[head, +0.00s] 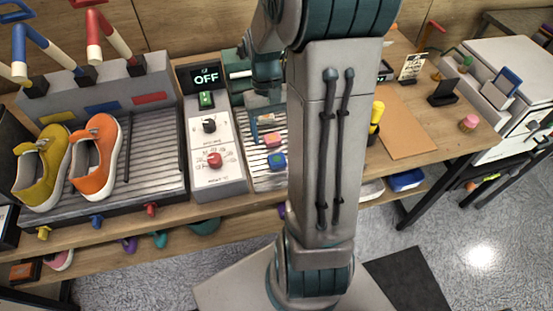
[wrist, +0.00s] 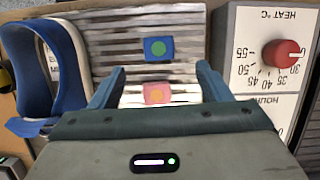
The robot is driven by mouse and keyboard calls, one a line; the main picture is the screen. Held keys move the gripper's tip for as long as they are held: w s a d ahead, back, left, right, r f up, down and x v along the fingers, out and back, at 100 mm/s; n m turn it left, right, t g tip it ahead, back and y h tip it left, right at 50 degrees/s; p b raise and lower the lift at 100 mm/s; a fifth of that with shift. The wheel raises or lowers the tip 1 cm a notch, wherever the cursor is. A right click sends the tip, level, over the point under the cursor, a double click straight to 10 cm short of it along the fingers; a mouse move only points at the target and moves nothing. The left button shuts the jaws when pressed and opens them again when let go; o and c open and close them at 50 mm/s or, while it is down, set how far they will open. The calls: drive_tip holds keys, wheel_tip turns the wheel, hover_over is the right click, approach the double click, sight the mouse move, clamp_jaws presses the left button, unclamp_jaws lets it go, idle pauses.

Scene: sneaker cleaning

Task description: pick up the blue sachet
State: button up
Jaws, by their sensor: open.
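The blue sachet (wrist: 158,49) with a green round mark lies on a ribbed light tray (wrist: 187,24) in the wrist view, just beyond my fingertips. It also shows in the head view (head: 277,161), left of my arm. My gripper (wrist: 160,68) is open, its blue fingers spread to either side, with nothing held. A pink sachet (wrist: 156,93) with a yellow-orange mark lies between the fingers' sides in the wrist view, apart from both. It is behind the blue sachet in the head view (head: 272,138). My arm hides the tray's right part there.
A control box with a red HEAT knob (wrist: 281,53) stands beside the tray. A yellow shoe (head: 42,168) and an orange shoe (head: 97,158) rest on a ribbed rack at left. A brown mat (head: 403,130) lies at right.

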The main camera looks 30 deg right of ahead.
sight(277, 158)
drive_tip(key=x, duration=0.8)
drive_tip(key=shift+d, duration=0.15)
drive_tip(key=c, duration=1.1)
